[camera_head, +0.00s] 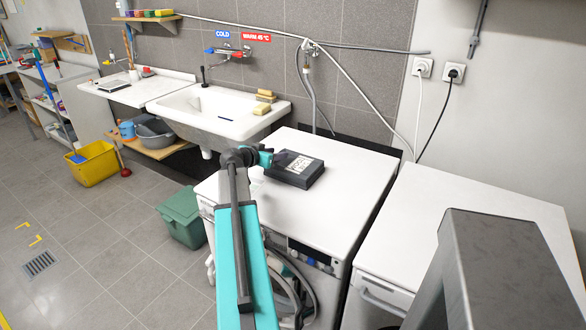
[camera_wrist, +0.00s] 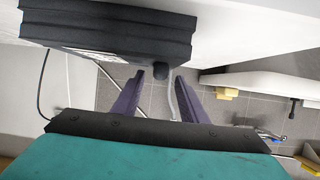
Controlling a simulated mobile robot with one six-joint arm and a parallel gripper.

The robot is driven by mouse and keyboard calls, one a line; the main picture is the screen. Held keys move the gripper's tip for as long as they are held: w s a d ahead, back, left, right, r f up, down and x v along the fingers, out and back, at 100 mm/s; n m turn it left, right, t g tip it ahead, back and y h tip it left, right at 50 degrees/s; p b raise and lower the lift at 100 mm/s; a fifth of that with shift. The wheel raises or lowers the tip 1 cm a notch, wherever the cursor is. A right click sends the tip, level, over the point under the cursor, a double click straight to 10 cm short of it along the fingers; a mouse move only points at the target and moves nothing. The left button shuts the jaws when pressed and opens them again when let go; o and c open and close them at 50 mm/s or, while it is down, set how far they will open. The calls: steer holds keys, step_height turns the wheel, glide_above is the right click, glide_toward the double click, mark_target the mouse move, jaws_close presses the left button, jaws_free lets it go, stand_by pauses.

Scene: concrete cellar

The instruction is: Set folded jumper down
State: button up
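My gripper (camera_head: 272,158) is beside the jumper's left end in the head view. In the wrist view its two purple fingers (camera_wrist: 160,82) are apart, with gaps to either side of the tab. The fingertips' exact contact is too small to tell.
A white sink (camera_head: 215,110) with yellow soap bars stands behind left. A second white appliance (camera_head: 460,230) stands to the right across a narrow gap. A green bin (camera_head: 183,217) and a yellow bucket (camera_head: 93,163) are on the floor. The machine top right of the jumper is clear.

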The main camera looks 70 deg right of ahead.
stand_by(0.5)
jaws_close()
